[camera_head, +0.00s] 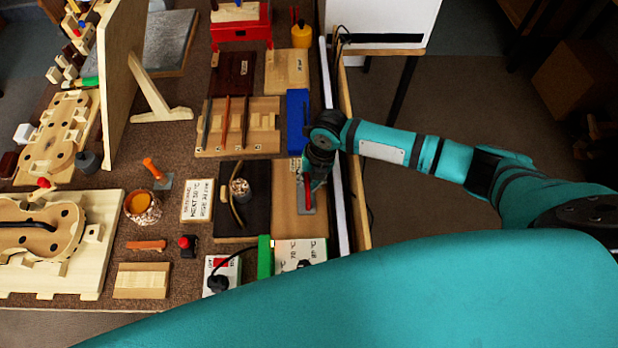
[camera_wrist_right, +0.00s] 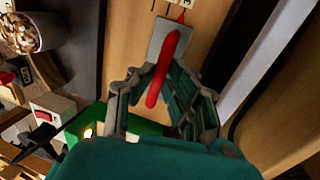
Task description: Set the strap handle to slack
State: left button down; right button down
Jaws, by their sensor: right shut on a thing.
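The red strap handle (camera_head: 309,188) is a lever on a small grey plate (camera_head: 307,206) on a light wooden board. My right gripper (camera_head: 311,180) is at it from above. In the right wrist view the handle (camera_wrist_right: 166,62) runs between the two fingers (camera_wrist_right: 158,96), and the gripper is shut on it. The grey plate (camera_wrist_right: 157,42) and a red pointer tip by a pale marked strip (camera_wrist_right: 181,14) lie beyond the fingers. The strip's lettering is too small to read. My left gripper is not in view.
A blue block (camera_head: 297,122) stands just behind the right gripper. A green block (camera_head: 264,257) and a white dial box (camera_head: 299,252) stand in front. A white rail (camera_head: 336,190) runs along the bench's right edge. An orange handle (camera_head: 153,169) is farther left.

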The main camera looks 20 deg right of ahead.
jog(key=a, duration=0.2)
jog(key=w+a+b, duration=0.1)
jog(key=a, duration=0.1)
jog(key=w+a, duration=0.1)
jog(key=a, duration=0.2)
jog(key=shift+a+b, duration=0.1)
jog(key=shift+b, duration=0.25)
jog(key=shift+r, duration=0.15)
jog(key=c, duration=1.6)
grip_release()
jog(key=shift+o, duration=1.3)
jog(key=shift+a, duration=0.1)
